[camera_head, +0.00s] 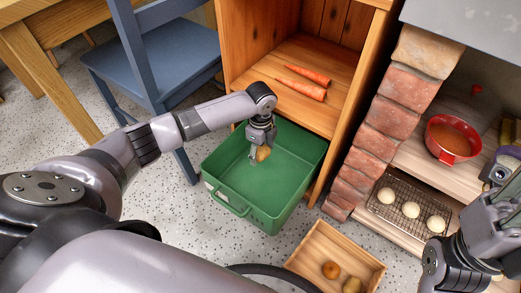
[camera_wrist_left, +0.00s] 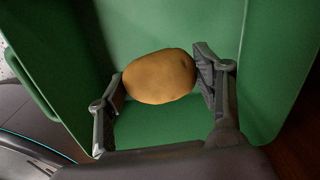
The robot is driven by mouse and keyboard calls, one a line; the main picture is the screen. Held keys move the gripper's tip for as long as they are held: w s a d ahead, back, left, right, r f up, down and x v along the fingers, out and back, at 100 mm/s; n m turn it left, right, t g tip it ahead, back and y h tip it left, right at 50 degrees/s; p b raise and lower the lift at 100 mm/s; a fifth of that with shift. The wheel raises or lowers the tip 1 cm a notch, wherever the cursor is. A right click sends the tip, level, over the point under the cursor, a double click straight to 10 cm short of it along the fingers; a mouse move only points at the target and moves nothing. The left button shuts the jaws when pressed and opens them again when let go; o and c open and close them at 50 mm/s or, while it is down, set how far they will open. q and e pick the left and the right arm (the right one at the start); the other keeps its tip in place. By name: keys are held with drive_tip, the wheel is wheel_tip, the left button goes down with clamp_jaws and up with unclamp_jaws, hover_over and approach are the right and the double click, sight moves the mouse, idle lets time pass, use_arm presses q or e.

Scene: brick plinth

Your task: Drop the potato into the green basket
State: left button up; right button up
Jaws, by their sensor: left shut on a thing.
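The potato (camera_head: 263,153) is a small brown lump in the jaws of my left gripper (camera_head: 257,155). In the left wrist view the potato (camera_wrist_left: 159,76) lies between the two fingers of the left gripper (camera_wrist_left: 160,82), which is shut on it. The green basket (camera_head: 232,206) stands on the floor in front of the wooden shelf. The left gripper and potato are over the basket's opening, and the green walls and bottom (camera_wrist_left: 165,128) surround them in the left wrist view. My right arm shows at the lower right of the head view, but its fingertips cannot be made out.
A wooden shelf (camera_head: 322,120) holds two carrots (camera_head: 300,88). A wooden crate (camera_head: 305,262) with brown round items is on the floor at the bottom. A blue chair (camera_head: 185,60) stands behind my left arm. Brick plinth (camera_head: 378,135), red bowl (camera_head: 453,138) and wire rack (camera_head: 405,208) are right.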

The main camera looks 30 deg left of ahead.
use_arm(q)
drive_tip(key=o, duration=1.3)
drive_tip(key=shift+c, duration=0.2)
drive_tip(key=shift+r, duration=0.1)
